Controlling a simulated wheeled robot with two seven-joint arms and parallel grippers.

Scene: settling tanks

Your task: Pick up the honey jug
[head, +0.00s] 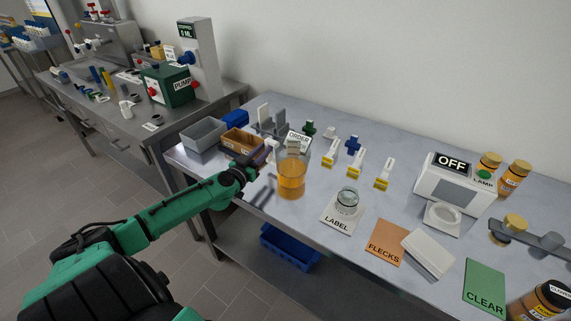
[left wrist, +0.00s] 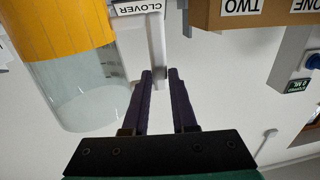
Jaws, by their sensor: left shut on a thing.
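The honey jug (head: 291,180) is a clear glass vessel with amber honey in its lower part. It is upright over the left part of the grey bench. My left gripper (head: 265,154) is at the jug's left side, shut on its pale handle. In the left wrist view, which is upside down, the dark fingers (left wrist: 160,75) close on the handle (left wrist: 155,52), beside the jug (left wrist: 75,60). A CLOVER label (left wrist: 137,8) shows near the handle. I cannot tell whether the jug's base touches the bench. My right gripper is not in view.
A brown crate (head: 228,145) and a grey bin (head: 187,137) stand left of the jug. An ORDER card (head: 299,140) is behind it. Yellow-marked white pieces (head: 356,170) and a small glass jar (head: 347,199) on the LABEL card are to the right.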

